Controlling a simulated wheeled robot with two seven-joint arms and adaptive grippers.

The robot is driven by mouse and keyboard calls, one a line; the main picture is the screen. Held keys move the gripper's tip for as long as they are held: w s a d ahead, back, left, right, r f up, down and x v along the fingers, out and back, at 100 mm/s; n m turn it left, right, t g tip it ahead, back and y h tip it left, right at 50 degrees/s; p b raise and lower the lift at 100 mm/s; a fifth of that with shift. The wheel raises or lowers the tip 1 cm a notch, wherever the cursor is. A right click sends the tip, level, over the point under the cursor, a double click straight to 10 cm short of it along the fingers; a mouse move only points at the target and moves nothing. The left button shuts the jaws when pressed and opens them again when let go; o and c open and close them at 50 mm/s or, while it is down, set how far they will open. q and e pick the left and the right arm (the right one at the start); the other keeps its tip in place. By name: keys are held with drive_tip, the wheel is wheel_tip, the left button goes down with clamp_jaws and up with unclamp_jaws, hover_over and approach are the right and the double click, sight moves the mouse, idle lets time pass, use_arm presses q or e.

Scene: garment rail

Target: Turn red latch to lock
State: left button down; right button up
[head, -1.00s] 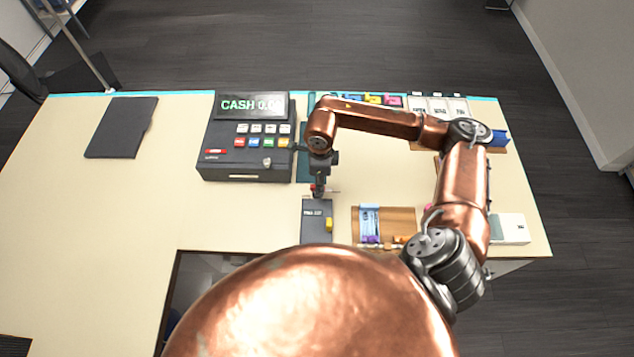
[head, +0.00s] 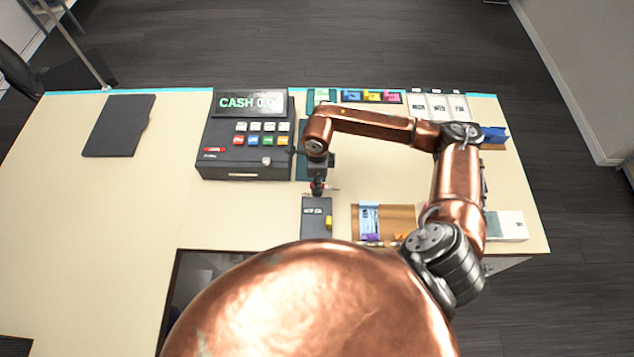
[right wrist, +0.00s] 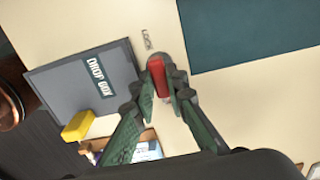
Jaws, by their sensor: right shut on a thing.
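The red latch (right wrist: 157,76) is a small red bar at the edge of the grey drop box (right wrist: 85,80), close to a small printed label that seems to read LOCK (right wrist: 147,40). My right gripper (right wrist: 165,82) is shut on the red latch, with one finger on each side of it. In the head view, my right gripper (head: 318,190) points down at the far end of the drop box (head: 316,225), and only a bit of red shows there. My left gripper is not in view.
A yellow block (head: 328,222) sits at the drop box's right side. A cash register (head: 245,150) stands to the left and a wooden tray (head: 400,220) to the right. A dark folder (head: 118,125) lies far left. The left of the table is mostly clear.

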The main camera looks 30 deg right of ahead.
clamp_jaws()
drive_tip(key=shift+f+m+b, duration=0.1)
drive_tip(key=shift+m+b, duration=0.45)
drive_tip(key=shift+m, duration=0.15)
drive_tip(key=m+b, duration=0.2)
drive_tip(key=m, duration=0.1)
drive_tip(key=m+b, duration=0.1)
drive_tip(key=m, duration=0.3)
drive_tip(key=m+b, duration=0.1)
drive_tip(key=m, duration=0.3)
drive_tip(key=shift+b, duration=0.4)
drive_tip(key=m, duration=0.5)
drive_tip(key=shift+b, duration=0.35)
drive_tip(key=shift+m, duration=0.4)
